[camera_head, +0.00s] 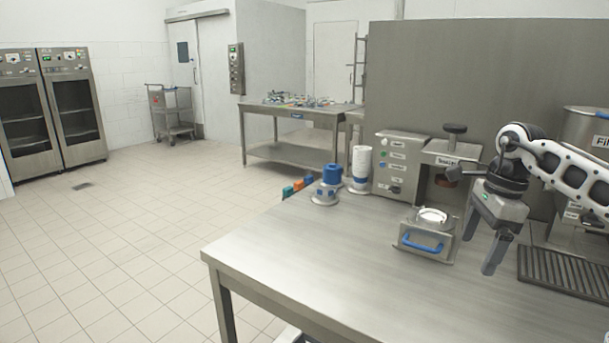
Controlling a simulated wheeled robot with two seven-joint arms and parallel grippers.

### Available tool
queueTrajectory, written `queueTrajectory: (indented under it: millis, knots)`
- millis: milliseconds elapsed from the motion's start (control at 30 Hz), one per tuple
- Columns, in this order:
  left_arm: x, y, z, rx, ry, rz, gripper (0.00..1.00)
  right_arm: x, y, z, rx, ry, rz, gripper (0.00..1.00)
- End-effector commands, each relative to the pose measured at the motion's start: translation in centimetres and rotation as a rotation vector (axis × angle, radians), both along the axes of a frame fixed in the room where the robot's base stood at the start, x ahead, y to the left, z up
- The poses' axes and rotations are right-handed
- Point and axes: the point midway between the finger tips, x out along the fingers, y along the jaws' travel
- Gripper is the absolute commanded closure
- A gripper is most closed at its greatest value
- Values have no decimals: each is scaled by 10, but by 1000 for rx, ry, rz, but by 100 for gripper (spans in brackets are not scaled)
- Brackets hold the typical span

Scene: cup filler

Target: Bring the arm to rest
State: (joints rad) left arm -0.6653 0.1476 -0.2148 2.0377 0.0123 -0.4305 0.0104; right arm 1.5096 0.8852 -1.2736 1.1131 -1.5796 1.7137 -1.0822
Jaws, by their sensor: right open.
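My right gripper (480,246) comes in from the right and hangs over the steel table, pointing down. Its two dark fingers are apart, with nothing seen between them. It is just right of a small metal holder with a blue handle (423,246), which has a white round piece (432,216) on top. I cannot tell whether the left finger touches the holder. My left gripper does not show.
The steel table (320,265) is clear at its front left. A cup filler machine (403,163), a white cup stack (361,165) and a blue-topped dispenser (328,186) stand behind. A slatted drip grate (565,270) lies at right, beside a large steel container (585,130).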

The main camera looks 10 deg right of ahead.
Motion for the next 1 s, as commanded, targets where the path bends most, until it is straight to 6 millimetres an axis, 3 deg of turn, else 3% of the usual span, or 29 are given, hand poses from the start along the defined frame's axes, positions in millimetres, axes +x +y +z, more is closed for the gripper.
queueTrajectory:
  millis: [267,367,500,600,667,733,833,933,1000]
  knots:
    - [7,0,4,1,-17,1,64,4,97,-56,259,-4,19,12]
    - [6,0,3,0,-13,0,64,-4,155,-81,435,20,-5,12]
    - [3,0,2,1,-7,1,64,-32,256,-107,801,124,-134,12]
    - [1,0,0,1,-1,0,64,-56,318,-108,1108,266,-334,12]
    - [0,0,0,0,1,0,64,-67,342,-104,1277,370,-488,12]
    - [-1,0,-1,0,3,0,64,-75,358,-99,1457,508,-698,12]
    - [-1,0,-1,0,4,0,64,-80,359,-102,1668,727,-1051,12]
    - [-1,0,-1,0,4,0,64,-85,340,-122,1816,959,-1456,12]
    - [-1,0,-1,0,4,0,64,-95,320,-147,1876,1124,-1769,12]
